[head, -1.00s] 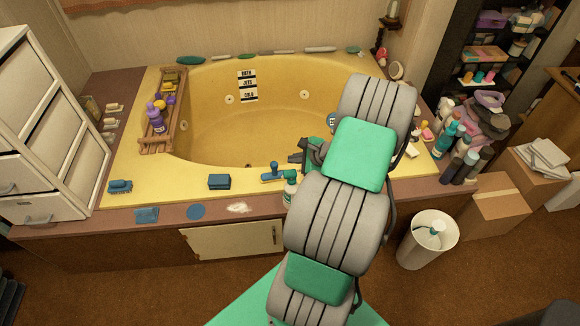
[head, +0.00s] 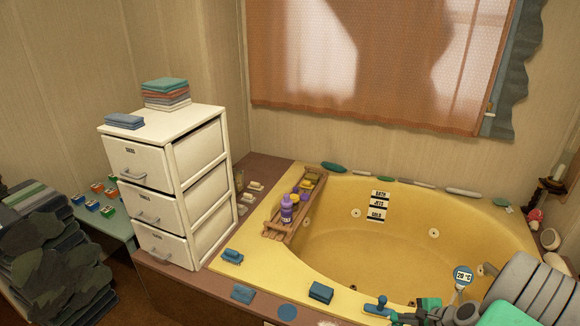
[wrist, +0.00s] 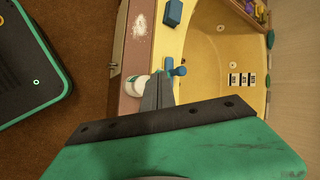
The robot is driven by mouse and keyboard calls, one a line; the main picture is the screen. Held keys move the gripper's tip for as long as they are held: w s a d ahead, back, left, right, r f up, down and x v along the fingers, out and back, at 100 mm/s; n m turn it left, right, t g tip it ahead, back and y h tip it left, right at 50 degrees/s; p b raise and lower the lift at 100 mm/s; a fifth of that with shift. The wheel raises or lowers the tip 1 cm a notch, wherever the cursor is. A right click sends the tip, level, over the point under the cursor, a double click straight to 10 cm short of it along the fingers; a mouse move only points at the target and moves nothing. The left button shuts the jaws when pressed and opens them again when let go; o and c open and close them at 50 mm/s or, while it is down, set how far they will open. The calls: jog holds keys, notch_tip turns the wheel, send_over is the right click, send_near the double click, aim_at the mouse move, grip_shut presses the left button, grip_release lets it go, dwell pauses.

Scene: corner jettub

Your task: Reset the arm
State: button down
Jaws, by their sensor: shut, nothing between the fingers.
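My arm (head: 530,290) enters at the lower right of the head view, over the near rim of the yellow corner tub (head: 340,250). My gripper (wrist: 158,82) shows in the wrist view with its dark fingers together and nothing between them. The fingertips appear close to a blue-handled tool (wrist: 177,69) on the tub rim and a white bottle (wrist: 137,84); whether they touch cannot be told. In the head view the blue tool (head: 378,309) lies just left of the gripper end, which is partly cut off by the bottom edge.
A white drawer unit (head: 170,185) stands at left, with a dark cloth pile (head: 50,265) beyond. The tub's basin is open.

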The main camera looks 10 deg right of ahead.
jog(key=s+a+f+n+g+y, duration=0.2)
jog(key=s+a+f+n+g, duration=0.15)
jog(key=s+a, duration=0.35)
jog(key=s+a+r+n+g, duration=0.2)
jog(key=s, duration=0.4)
jog(key=s+a+r+n+g, duration=0.1)
jog(key=s+r+n+g, duration=0.15)
jog(key=s, duration=0.25)
jog(key=w+a+r+n+h, duration=0.2)
jog(key=a+r+n, duration=0.1)
jog(key=r, duration=0.4)
jog(key=w+a+r+n+h, duration=0.2)
jog(key=a+r+n, duration=0.1)
jog(key=r, duration=0.3)
jog(key=w+a+r+n+t, duration=0.4)
jog(key=w+a+r+n, duration=0.2)
jog(key=a+r, duration=0.3)
jog(key=w+a, duration=0.1)
jog(key=a, duration=0.3)
jog(key=shift+w+r, duration=0.2)
jog(key=shift+r, duration=0.2)
jog(key=shift+a, duration=0.1)
